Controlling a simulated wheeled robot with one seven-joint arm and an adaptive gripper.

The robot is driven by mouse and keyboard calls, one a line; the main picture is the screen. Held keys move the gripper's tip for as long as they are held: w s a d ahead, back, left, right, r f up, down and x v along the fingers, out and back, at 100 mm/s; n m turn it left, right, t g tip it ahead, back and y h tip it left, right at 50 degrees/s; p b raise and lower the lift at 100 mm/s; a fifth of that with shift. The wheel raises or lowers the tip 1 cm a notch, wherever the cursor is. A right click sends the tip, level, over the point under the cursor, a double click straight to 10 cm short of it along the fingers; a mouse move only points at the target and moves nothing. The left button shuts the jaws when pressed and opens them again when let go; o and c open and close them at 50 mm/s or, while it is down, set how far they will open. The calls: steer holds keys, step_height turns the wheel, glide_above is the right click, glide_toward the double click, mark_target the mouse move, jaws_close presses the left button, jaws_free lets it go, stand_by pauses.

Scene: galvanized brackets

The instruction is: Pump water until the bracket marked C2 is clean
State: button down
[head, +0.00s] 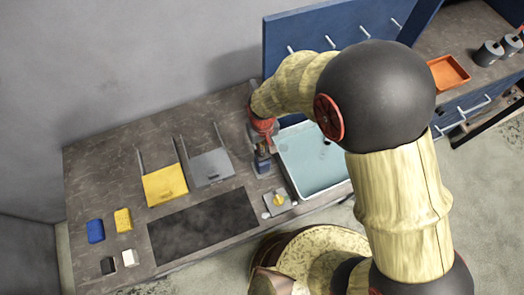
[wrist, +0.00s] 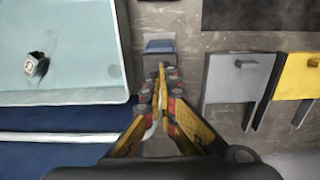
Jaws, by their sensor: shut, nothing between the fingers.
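A small bracket (wrist: 35,65) lies in the pale basin (wrist: 70,85) at the left of the wrist view. It has a whitish marked face, too small to read, and a dark patch beside it. In the head view the basin (head: 310,172) is partly hidden by my arm. A blue-topped grey fixture (wrist: 160,47), possibly the pump, stands beside the basin; it also shows in the head view (head: 262,166). My gripper (wrist: 160,72) is shut and empty, its fingertips close over the near part of this fixture. I cannot tell whether they touch.
A yellow panel (head: 165,187) and a grey panel (head: 212,168), each with two prongs, lie left of the fixture. A dark mat (head: 203,226) and small blue (head: 95,231) and yellow (head: 123,220) blocks lie nearby. A plate with a yellow knob (head: 279,201) sits near the basin.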

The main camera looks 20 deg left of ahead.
steer(key=shift+f, duration=0.2)
steer(key=shift+f+b, duration=1.6)
steer(key=shift+f, duration=0.55)
steer(key=shift+r, duration=0.2)
steer(key=shift+r+p, duration=1.5)
steer(key=shift+r, duration=0.65)
step_height(320, 180, up, 6)
steer(key=p, duration=0.3)
